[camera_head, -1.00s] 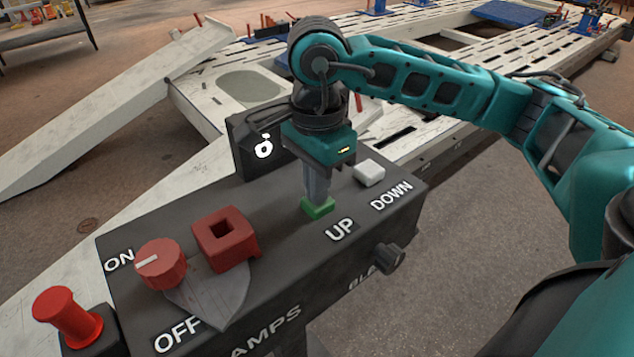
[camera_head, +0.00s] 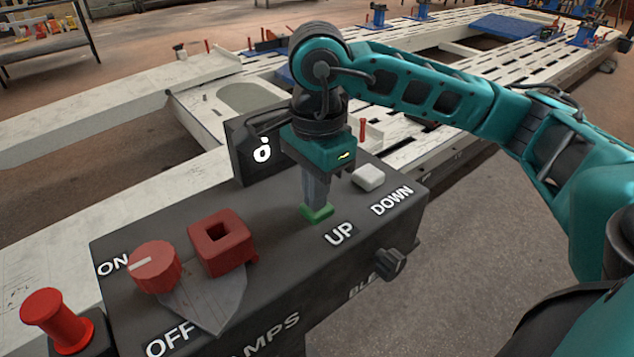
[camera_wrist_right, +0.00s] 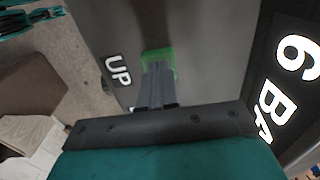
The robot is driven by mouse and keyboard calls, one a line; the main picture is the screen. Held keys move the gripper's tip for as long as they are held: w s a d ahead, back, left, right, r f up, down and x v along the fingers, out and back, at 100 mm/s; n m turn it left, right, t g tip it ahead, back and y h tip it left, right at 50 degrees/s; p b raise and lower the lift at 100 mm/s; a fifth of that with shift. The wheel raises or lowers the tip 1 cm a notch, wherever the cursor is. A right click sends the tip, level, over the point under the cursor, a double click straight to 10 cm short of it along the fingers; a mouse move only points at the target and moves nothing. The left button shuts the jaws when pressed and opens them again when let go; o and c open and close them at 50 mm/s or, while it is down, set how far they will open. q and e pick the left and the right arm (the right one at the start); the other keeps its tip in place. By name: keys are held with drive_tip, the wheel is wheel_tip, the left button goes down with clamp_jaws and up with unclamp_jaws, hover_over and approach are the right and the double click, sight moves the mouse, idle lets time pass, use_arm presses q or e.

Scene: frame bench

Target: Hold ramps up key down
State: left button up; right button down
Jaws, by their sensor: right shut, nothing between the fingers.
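The green UP key (camera_head: 317,213) sits on top of the dark control box (camera_head: 280,240), behind the white UP label. My right gripper (camera_head: 316,206) points down with its fingers shut and empty, and its tips touch the key. In the right wrist view the closed fingertips (camera_wrist_right: 158,70) lie over the green key (camera_wrist_right: 157,54), hiding part of it. How deep the key is pressed is hard to tell. My left gripper is not in view. The white ramp (camera_head: 90,130) at the left lies about level with the frame bench (camera_head: 230,95).
A white DOWN key (camera_head: 368,178) is close to the right of my gripper. A red rotary knob (camera_head: 153,267), a red square block (camera_head: 220,243) and a red button (camera_head: 55,318) are at the left. A black knob (camera_head: 389,263) sticks out of the front.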

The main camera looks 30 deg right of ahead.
drive_tip(key=shift+s+a+f, duration=0.15)
drive_tip(key=shift+s+f, duration=0.1)
drive_tip(key=shift+f, duration=0.45)
drive_tip(key=r+p, duration=0.2)
drive_tip(key=r, duration=0.1)
drive_tip(key=r+p, duration=0.1)
drive_tip(key=shift+w+r, duration=0.4)
wheel_tip(320, 180, up, 11)
drive_tip(key=p, duration=0.1)
drive_tip(key=shift+s+f, duration=0.15)
